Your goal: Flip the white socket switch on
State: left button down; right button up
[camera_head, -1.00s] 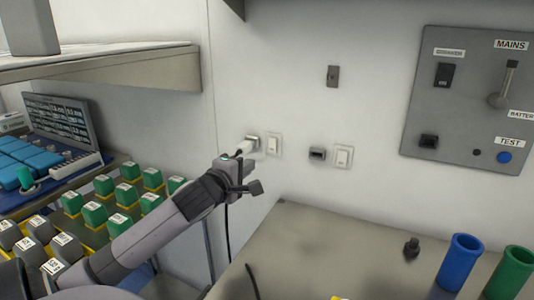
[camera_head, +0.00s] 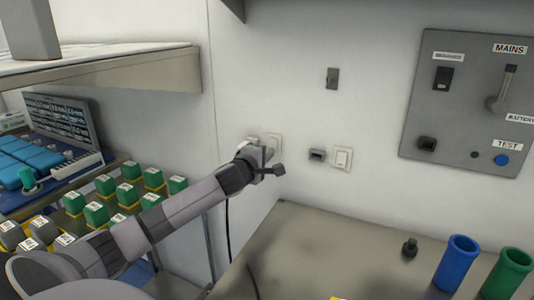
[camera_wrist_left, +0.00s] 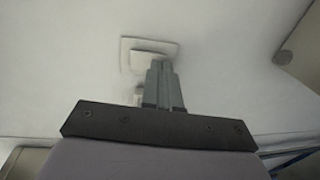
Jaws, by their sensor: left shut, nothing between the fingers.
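Two white switches are on the wall. The left switch (camera_head: 274,143) is partly hidden behind my left gripper (camera_head: 270,154). The right switch (camera_head: 342,158) is in plain view beside a dark socket (camera_head: 317,155). In the left wrist view a white switch plate (camera_wrist_left: 150,52) is just beyond the tips of my left gripper (camera_wrist_left: 162,64). The fingers are together and empty, at or very near the plate; I cannot tell whether they touch it. Whether the switch is on or off does not show. My right gripper is not in view.
A grey panel (camera_head: 470,60) with levers and buttons is on the wall at the right. Below, a table (camera_head: 330,245) carries a blue cup (camera_head: 457,262), a green cup (camera_head: 508,272) and a small black knob (camera_head: 410,247).

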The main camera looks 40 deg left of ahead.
pick_arm(q)
jog(key=shift+w, duration=0.25)
jog(key=shift+w+b, duration=0.15)
jog(key=shift+b, duration=0.5)
jog(key=shift+f, duration=0.15)
